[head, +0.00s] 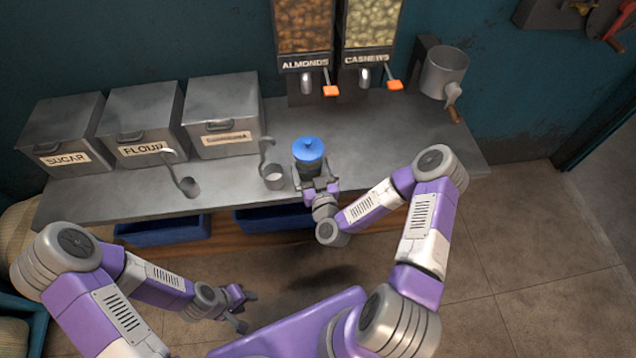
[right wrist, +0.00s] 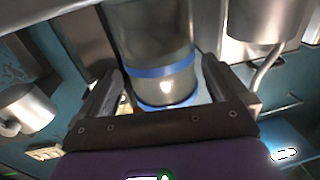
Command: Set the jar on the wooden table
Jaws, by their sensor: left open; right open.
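The jar (head: 309,152) has a blue lid and stands near the front edge of the grey-topped counter (head: 350,150) in the head view; the gripper hides its base. In the right wrist view the clear jar (right wrist: 155,40) with blue bands lies between the two fingers. My right gripper (head: 316,182) is open around the jar, coming from the front; whether the fingers touch it I cannot tell. It also shows in the right wrist view (right wrist: 160,92). My left gripper (head: 243,307) is open and empty, low in front of the counter. No separate wooden table is clearly visible.
A metal scoop cup (head: 274,180) stands just left of the jar, another (head: 189,187) further left. Sugar (head: 62,135) and flour (head: 140,125) bins line the back left. Nut dispensers (head: 303,30) hang behind. The counter right of the jar is fairly clear.

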